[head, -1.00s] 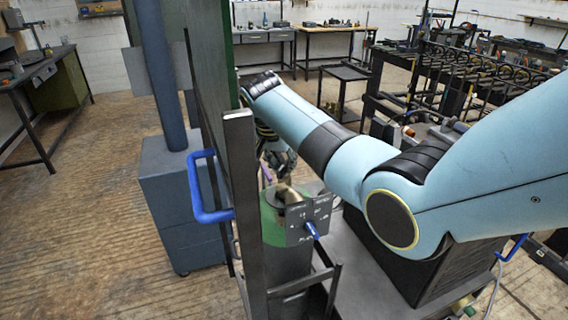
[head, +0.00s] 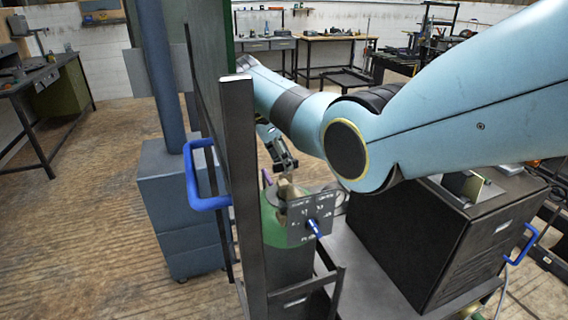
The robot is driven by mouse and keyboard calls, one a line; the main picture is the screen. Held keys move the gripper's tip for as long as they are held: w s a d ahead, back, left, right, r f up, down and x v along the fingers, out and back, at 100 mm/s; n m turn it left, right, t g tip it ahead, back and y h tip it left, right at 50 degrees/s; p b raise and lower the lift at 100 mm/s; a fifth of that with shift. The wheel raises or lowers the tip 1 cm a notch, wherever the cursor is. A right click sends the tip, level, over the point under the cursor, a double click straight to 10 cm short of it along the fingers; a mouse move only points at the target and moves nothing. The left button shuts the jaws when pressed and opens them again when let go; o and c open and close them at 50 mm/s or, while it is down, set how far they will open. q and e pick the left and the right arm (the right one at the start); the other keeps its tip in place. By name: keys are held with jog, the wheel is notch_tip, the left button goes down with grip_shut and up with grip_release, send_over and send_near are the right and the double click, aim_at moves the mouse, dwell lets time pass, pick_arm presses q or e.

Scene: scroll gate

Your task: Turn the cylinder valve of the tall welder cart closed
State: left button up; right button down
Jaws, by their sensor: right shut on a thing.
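The green-topped cylinder (head: 272,226) stands upright at the lower middle of the head view, behind a dark upright post. Its valve (head: 287,191) is a small brownish piece on top, partly hidden by my gripper. A grey plate with markings (head: 300,226) and a small blue lever (head: 313,228) sits in front of the cylinder. My right gripper (head: 286,174) comes down from above and is shut on the valve; its fingertips are small and partly hidden. The cart's dark welder box (head: 440,245) stands to the right of the cylinder. My left gripper is not in view.
A dark upright post (head: 240,180) and panel with a blue handle (head: 205,175) stand close on the left of the cylinder. A grey-blue cabinet (head: 182,215) stands beyond it. Workbenches line the back wall. The wooden floor at left is clear.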

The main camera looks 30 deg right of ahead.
jog(key=shift+m, duration=0.3)
jog(key=c, duration=1.3)
grip_release()
jog(key=shift+c, duration=0.2)
notch_tip(320, 180, up, 10)
